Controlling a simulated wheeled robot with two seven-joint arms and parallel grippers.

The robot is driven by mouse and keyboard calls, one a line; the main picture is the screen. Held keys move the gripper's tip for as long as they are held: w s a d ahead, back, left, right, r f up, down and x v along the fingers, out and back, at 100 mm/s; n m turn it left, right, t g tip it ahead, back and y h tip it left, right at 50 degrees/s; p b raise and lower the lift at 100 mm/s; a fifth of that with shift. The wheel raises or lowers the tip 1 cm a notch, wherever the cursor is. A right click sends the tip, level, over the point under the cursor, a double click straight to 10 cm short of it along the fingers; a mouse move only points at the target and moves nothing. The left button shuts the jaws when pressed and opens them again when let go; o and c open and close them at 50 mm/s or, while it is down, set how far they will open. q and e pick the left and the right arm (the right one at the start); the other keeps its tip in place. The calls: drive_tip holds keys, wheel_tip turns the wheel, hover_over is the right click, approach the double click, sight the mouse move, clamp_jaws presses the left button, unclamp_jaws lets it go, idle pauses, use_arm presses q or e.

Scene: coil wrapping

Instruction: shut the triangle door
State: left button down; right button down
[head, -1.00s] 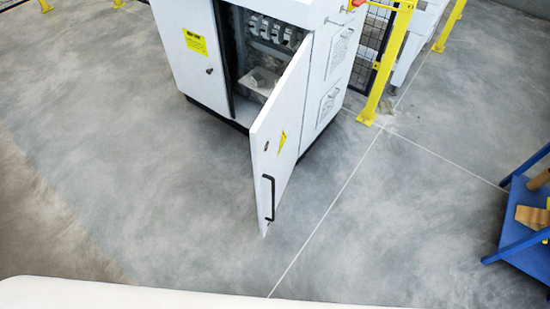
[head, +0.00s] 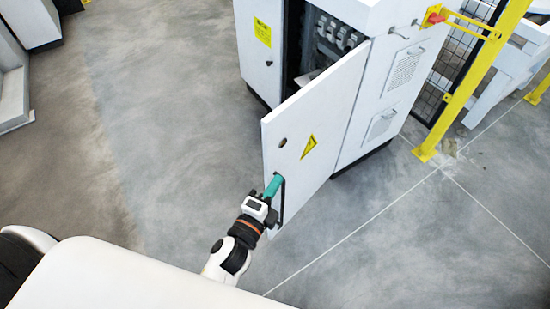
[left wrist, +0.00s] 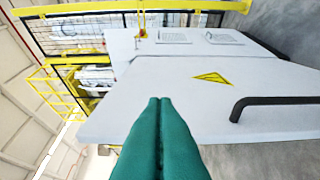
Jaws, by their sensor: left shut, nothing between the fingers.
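The triangle door (head: 318,125) is a white cabinet door with a yellow warning triangle (head: 308,146). It stands swung out from the cabinet, partly open. My left gripper (head: 273,186) has teal fingers, pressed together and empty. In the head view it overlaps the door's outer face beside the black handle (head: 281,203); whether it touches cannot be told. In the left wrist view the shut fingers (left wrist: 160,102) point toward the door face (left wrist: 130,115). The triangle (left wrist: 213,78) and the handle (left wrist: 275,101) lie to their right there. My right gripper is not in view.
The white cabinet (head: 390,85) has a dark interior with several switches (head: 338,32) and another door (head: 262,50) at left that looks shut. A yellow post (head: 470,85) with mesh fencing stands at right. The grey floor (head: 170,130) left of the door is clear.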

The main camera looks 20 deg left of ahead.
sight(273, 159)
use_arm(q)
drive_tip(key=w+a, duration=0.1)
drive_tip(key=w, duration=0.4)
drive_tip(key=w+a, duration=0.1)
drive_tip(key=w, duration=0.1)
drive_tip(key=shift+w+a+p, duration=0.3)
drive_tip(key=shift+a, duration=0.1)
